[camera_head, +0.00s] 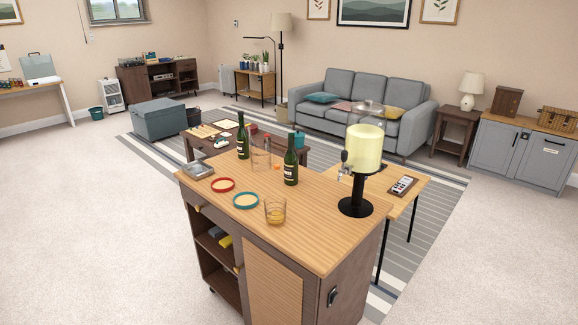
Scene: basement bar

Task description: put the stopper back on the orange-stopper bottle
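Two dark green bottles with pale labels stand upright on the bar cart's wooden top (320,215). The left green bottle (242,140) is near the back edge, and the right green bottle (290,168) is nearer the middle. A small orange piece (277,167), possibly the stopper, lies beside the right bottle, apart from it. Both bottle necks are too small to tell what is on them. Neither of my grippers is in view.
On the cart, a tall clear glass (260,160) stands between the bottles. A tumbler with amber liquid (275,212), a red ring dish (223,184), a teal ring dish (246,201), a metal tin (198,170) and a yellow drink dispenser (363,150) surround them. The front right top is clear.

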